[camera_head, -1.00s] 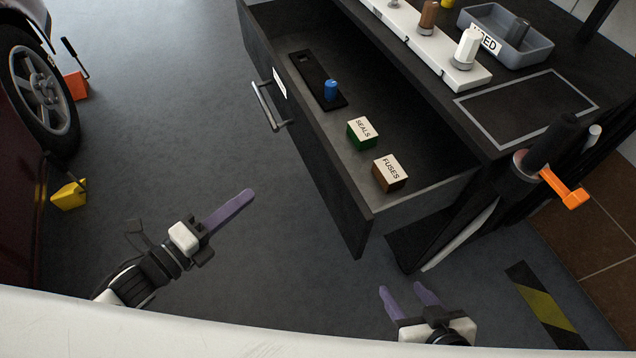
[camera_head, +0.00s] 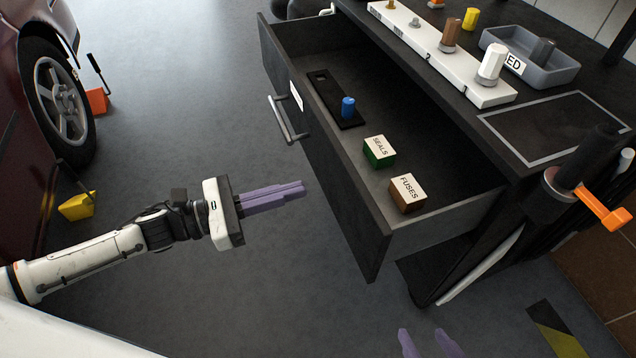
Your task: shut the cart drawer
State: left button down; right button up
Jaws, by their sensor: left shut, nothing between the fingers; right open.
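The cart drawer (camera_head: 353,196) is dark grey and stands pulled out to the left of the cart (camera_head: 487,137). Its metal bar handle (camera_head: 287,120) is on the left-facing front. Inside are a blue peg in a black holder (camera_head: 347,108), a green SEALS box (camera_head: 379,151) and a brown FUSES box (camera_head: 407,194). My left gripper (camera_head: 302,188) is shut and empty, pointing right toward the drawer front, below the handle in the picture and apart from it. My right gripper (camera_head: 428,343) is open at the bottom edge, only its purple fingertips showing.
On the cart top are a white strip with several pegs (camera_head: 440,52) and a grey bin (camera_head: 530,60). An orange lever (camera_head: 603,209) sticks out at the cart's right. A car with a wheel (camera_head: 62,100) and a yellow chock (camera_head: 76,206) stand left. Floor between is clear.

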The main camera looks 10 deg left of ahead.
aim_at(336, 179)
pick_arm(q)
jog(key=x, duration=0.5)
jog(key=shift+w+d, duration=0.25)
jog(key=shift+d, duration=0.05)
jog(key=shift+d, duration=0.1)
